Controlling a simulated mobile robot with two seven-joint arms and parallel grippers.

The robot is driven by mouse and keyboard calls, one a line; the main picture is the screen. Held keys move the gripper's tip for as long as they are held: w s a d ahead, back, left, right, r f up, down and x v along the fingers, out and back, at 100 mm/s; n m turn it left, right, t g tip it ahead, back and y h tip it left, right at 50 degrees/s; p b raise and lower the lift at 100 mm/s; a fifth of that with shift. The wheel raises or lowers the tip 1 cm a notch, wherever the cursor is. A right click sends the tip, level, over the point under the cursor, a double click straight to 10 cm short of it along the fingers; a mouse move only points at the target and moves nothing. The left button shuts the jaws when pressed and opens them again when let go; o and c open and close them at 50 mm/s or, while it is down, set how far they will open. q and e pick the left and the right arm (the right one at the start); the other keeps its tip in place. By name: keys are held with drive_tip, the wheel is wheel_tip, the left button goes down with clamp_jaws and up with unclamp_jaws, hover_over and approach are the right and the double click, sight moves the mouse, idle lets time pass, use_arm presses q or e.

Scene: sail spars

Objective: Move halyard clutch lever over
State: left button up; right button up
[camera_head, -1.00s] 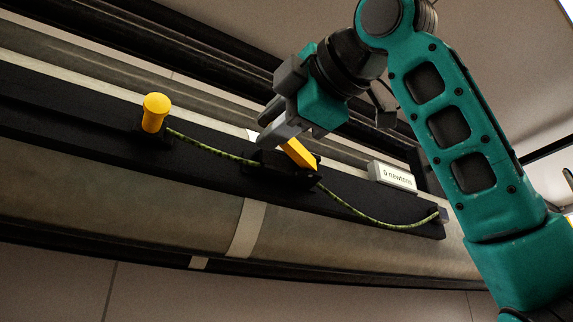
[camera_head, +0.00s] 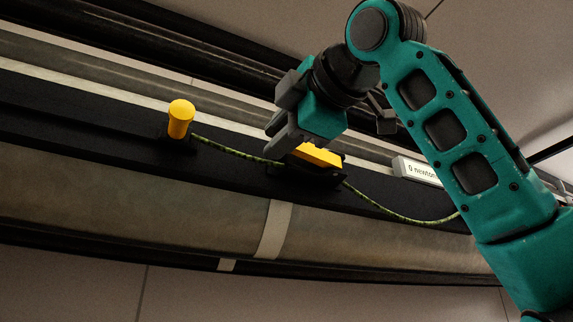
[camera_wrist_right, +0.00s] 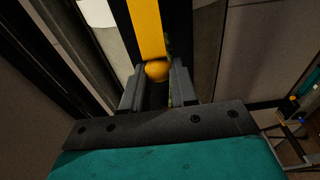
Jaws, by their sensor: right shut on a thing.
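The yellow halyard clutch lever (camera_head: 319,156) sits on the black clutch on the dark rail, in the middle of the head view. It leans toward the left and lies low over the clutch. My right gripper (camera_head: 284,149) is at the lever's left end, its fingers hiding that end. In the right wrist view the lever (camera_wrist_right: 147,30) runs up from between the fingers. Its rounded end lies between the fingers of my right gripper (camera_wrist_right: 158,84), which is shut on it. My left gripper is not in view.
A green-flecked rope (camera_head: 237,152) runs from a yellow post (camera_head: 180,119) through the clutch to the right. A display (camera_head: 417,170) reading "0 newtons", partly cut off by my arm, stands behind the rail. A pale band (camera_head: 273,229) wraps the grey spar below.

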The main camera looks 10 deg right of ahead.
drive_tip(key=shift+w+a, duration=0.3)
drive_tip(key=shift+w, duration=0.3)
drive_tip(key=o, duration=0.9)
